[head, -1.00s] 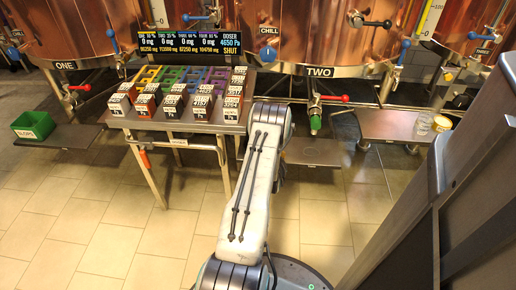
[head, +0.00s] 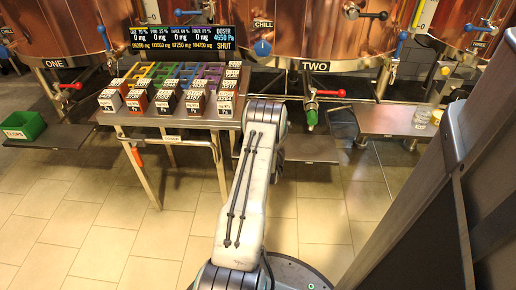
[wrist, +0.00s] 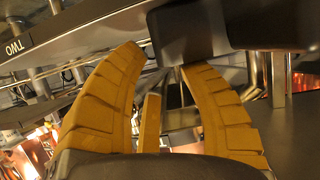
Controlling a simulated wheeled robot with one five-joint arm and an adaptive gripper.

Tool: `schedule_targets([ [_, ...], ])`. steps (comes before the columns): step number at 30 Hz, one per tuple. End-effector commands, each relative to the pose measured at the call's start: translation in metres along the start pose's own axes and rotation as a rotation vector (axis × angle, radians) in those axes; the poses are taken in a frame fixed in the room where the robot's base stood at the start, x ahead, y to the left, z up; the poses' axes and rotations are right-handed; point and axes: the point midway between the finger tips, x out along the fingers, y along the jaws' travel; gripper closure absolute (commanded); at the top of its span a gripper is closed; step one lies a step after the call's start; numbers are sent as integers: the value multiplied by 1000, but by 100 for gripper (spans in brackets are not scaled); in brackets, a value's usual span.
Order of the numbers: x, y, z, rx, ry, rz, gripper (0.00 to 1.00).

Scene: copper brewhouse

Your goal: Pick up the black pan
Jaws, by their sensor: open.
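A dark block with rounded edges (wrist: 187,30) is at the top, just beyond and partly over the right fingertip. I cannot tell whether it is the black pan or whether it touches the finger. In the head view my arm hides my gripper. No pan can be made out for certain there; dark labelled boxes (head: 166,101) stand among others on the bench.
The steel bench (head: 170,121) carries several labelled boxes and coloured racks. A green bin (head: 22,125) stands on a low shelf at left. A dark shelf (head: 312,149) sits under a valve, and another shelf (head: 392,121) at right holds small jars. Tiled floor lies in front.

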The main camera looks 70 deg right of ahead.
Motion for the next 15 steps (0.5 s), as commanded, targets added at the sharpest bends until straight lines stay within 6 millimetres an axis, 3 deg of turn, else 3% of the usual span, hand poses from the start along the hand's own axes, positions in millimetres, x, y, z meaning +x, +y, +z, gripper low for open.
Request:
schedule_targets([
  [15,35,0,6,0,3,0,62],
])
